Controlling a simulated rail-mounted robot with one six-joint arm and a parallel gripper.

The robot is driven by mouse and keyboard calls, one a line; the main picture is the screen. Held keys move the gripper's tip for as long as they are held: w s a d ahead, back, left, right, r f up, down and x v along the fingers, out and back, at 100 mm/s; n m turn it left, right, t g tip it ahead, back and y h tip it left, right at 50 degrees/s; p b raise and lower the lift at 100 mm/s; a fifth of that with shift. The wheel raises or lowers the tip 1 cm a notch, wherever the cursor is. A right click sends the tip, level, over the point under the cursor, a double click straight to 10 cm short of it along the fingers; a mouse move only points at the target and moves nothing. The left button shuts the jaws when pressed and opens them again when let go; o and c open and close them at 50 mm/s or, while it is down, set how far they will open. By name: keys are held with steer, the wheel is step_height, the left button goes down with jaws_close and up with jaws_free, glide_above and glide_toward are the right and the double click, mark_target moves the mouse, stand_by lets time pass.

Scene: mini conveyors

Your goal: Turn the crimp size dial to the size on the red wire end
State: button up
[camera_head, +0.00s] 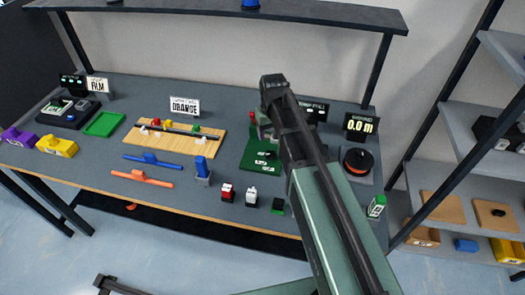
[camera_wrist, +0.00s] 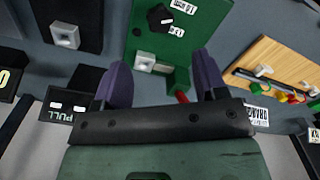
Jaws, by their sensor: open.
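The green board (camera_head: 250,163) lies on the bench, partly hidden behind my arm in the head view. In the wrist view the green board (camera_wrist: 190,50) carries a black dial (camera_wrist: 160,18) with white number labels around it; one label reads about 1.0, the others are too small to read surely. A green block with a red part (camera_wrist: 181,97) and a pale square knob (camera_wrist: 143,61) are near its edge. My gripper (camera_wrist: 162,60) is open and empty above that edge, apart from the dial. A red-topped block (camera_head: 227,191) stands at the bench front; I cannot tell whether it is the red wire end.
The wooden board (camera_head: 150,145) with coloured pegs is left of the green board. An orange spool (camera_head: 358,161) is to the right. Signs stand along the back, including one reading ORANGE (camera_head: 185,106).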

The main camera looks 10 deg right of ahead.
mark_target(271, 154)
step_height(271, 154, down, 10)
steer(key=b, duration=0.9)
steer(key=shift+f, duration=0.1)
steer(key=shift+r, duration=0.2)
steer(key=shift+c, duration=0.2)
steer(key=c, duration=0.9)
steer(key=m, duration=1.2)
